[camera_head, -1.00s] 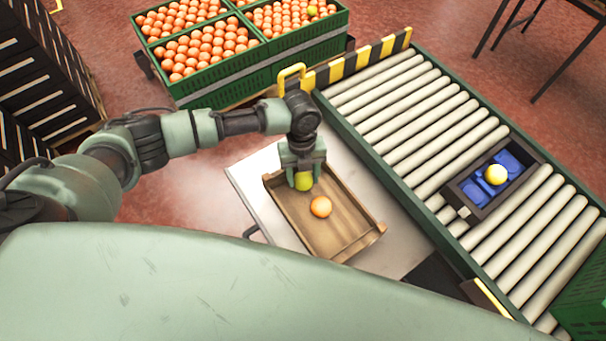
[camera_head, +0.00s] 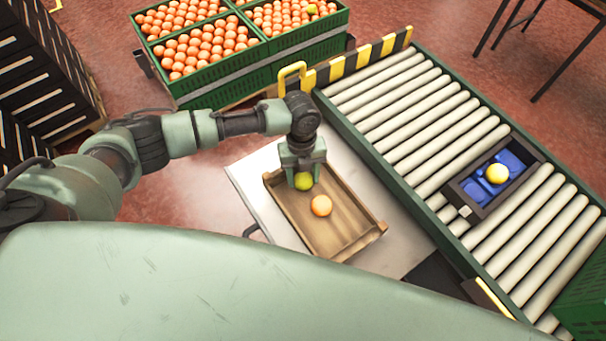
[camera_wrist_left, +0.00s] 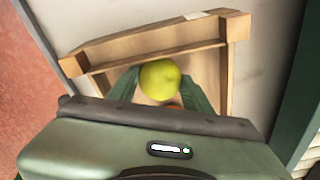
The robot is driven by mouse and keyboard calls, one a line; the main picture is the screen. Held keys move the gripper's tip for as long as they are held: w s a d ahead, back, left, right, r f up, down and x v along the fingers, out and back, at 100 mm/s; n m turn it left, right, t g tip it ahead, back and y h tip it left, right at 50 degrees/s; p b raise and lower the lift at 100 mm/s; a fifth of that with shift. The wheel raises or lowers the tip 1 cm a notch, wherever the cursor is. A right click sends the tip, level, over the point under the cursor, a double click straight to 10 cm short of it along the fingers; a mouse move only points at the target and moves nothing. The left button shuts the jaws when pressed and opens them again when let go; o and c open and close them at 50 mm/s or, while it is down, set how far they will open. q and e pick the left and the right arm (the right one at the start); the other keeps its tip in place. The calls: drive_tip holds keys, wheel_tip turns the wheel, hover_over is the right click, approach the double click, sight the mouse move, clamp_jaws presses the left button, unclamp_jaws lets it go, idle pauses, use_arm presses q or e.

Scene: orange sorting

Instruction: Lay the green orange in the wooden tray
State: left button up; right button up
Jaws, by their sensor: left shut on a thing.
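The green orange (camera_head: 303,181) is yellow-green and sits between the fingers of my left gripper (camera_head: 302,172), which is shut on it. It also shows in the left wrist view (camera_wrist_left: 160,79) between the two green fingers. The wooden tray (camera_head: 353,245) is below, on a pale table; the fruit is over its far left end. I cannot tell whether the fruit touches the tray floor. An orange fruit (camera_head: 321,205) lies in the tray, just to the right and nearer; in the wrist view it is mostly hidden. My right gripper is not in view.
A roller conveyor (camera_head: 420,110) runs along the right of the table (camera_head: 252,180). On it stands a dark box (camera_head: 466,199) with blue inserts and a yellow fruit (camera_head: 496,174). Green crates (camera_head: 250,71) full of oranges stand at the back.

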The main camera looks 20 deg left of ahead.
use_arm(q)
drive_tip(key=shift+f, duration=0.35)
drive_tip(key=o, duration=1.9)
drive_tip(key=shift+a, duration=0.1)
drive_tip(key=shift+r, duration=0.1)
drive_tip(key=shift+r+p, duration=0.35)
drive_tip(key=shift+r, duration=0.1)
drive_tip(key=shift+r+p, duration=1.6)
drive_tip(key=shift+r, duration=0.05)
drive_tip(key=shift+r+p, duration=1.85)
drive_tip(key=shift+r, duration=0.1)
